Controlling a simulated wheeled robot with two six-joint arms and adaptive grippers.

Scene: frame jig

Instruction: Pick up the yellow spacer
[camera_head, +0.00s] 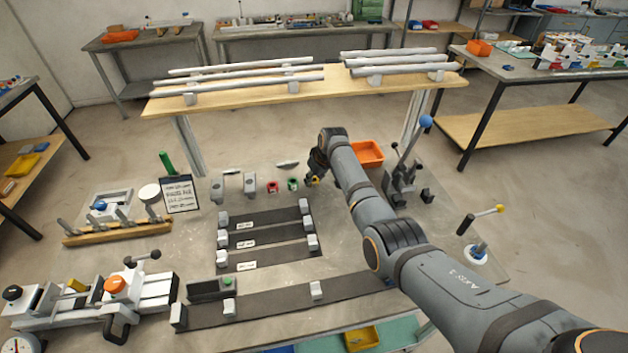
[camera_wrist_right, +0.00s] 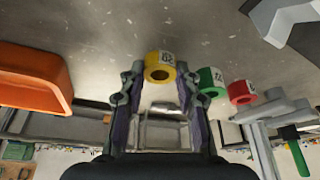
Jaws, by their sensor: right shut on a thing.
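The yellow spacer (camera_wrist_right: 160,68) is a short ring with a white number label. In the right wrist view it sits between the fingertips of my right gripper (camera_wrist_right: 162,82), which is shut on it. In the head view the right gripper (camera_head: 314,178) is at the back of the bench, and a small part of the yellow spacer (camera_head: 315,181) shows at its tip. I cannot tell whether the spacer touches the bench. My left gripper is not in view.
A green spacer (camera_head: 293,184) and a red spacer (camera_head: 272,187) stand left of the gripper. An orange bin (camera_head: 368,153) lies just behind on the right, with a blue-knobbed lever clamp (camera_head: 402,170) beyond it. Dark fixture strips (camera_head: 268,238) lie in front.

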